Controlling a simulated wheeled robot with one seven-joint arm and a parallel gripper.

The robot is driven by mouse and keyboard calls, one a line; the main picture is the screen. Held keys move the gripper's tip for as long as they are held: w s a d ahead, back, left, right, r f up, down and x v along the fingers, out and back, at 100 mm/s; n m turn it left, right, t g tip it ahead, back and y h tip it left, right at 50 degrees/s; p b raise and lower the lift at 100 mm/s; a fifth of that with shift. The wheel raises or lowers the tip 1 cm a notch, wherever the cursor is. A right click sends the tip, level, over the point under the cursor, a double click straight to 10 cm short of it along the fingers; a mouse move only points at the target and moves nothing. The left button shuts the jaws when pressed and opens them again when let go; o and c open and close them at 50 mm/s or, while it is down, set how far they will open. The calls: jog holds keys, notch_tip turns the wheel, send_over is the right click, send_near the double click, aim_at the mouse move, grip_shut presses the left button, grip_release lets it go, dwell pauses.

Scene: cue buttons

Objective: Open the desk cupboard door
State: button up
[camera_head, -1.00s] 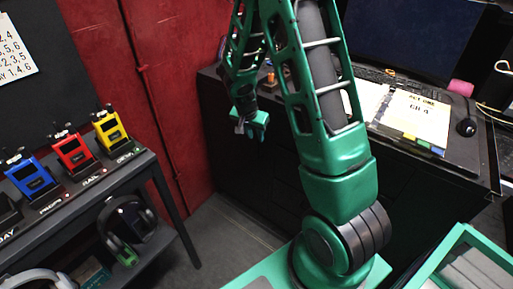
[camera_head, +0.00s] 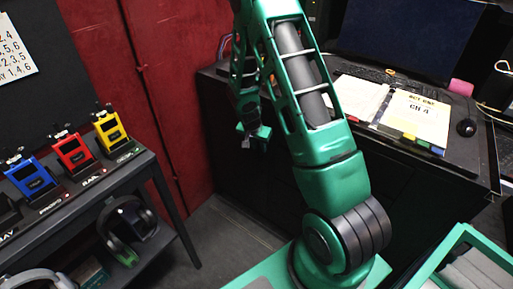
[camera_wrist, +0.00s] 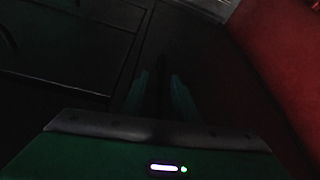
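The black desk cupboard (camera_head: 290,185) stands at the centre right, below the desktop. Its front is very dark, and I cannot make out the door's edge or handle in the head view. My gripper (camera_head: 254,136) hangs low in front of the desk's left part, pointing down and away. In the wrist view my gripper (camera_wrist: 160,95) shows two green fingers a little apart, with a dark upright strip between them. I cannot tell whether they touch it. Dark panels with thin seams (camera_wrist: 75,50) fill the left of that view.
A red wall (camera_head: 150,90) stands left of the desk. A shelf (camera_head: 130,172) with radios and headphones is at the left. Papers (camera_head: 410,112), a mouse (camera_head: 466,127) and a keyboard lie on the desktop. A green-rimmed crate (camera_head: 440,262) is at the lower right. Bare floor shows between.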

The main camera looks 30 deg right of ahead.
jog(key=c, duration=0.7)
jog(key=shift+s+d, duration=0.1)
jog(key=shift+s, duration=0.05)
dwell(0.7)
